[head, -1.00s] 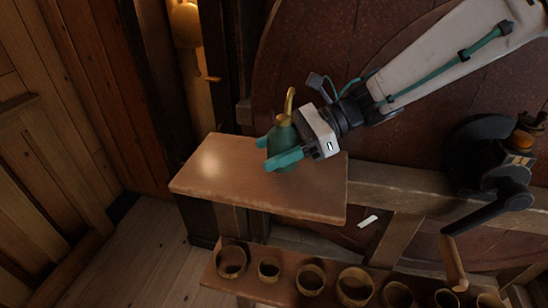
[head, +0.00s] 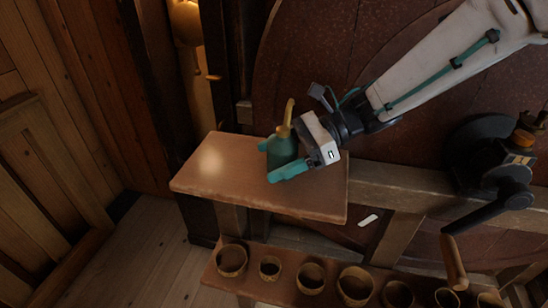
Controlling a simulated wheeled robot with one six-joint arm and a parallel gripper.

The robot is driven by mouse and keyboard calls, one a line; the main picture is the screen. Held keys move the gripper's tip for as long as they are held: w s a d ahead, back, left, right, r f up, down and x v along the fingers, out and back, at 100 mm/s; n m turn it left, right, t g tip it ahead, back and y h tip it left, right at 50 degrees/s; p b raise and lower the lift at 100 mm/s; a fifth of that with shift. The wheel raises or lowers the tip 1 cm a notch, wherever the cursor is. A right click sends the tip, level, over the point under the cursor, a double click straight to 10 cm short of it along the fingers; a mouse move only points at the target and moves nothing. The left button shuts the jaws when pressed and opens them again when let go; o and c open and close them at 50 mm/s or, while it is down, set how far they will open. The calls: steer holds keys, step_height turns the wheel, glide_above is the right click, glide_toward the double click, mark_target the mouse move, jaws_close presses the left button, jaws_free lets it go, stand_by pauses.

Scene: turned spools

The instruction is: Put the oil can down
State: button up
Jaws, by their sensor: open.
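The oil can (head: 282,148) is dark green with a brass-coloured spout that points up. It stands upright on the wooden shelf top (head: 240,192), near its back edge and right of its middle. My gripper (head: 279,160) has its teal fingers on either side of the can's body, one at the far left and one in front. The fingers are open; whether either touches the can cannot be told. The can's right side is partly hidden by the gripper.
Several round wooden cups (head: 311,278) stand in a row on a lower shelf. A crank with a wooden handle (head: 454,262) is at the right. A large reddish disc (head: 400,60) stands behind. The left part of the shelf top is clear.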

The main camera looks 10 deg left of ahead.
steer(key=v, duration=0.7)
steer(key=shift+f, duration=0.1)
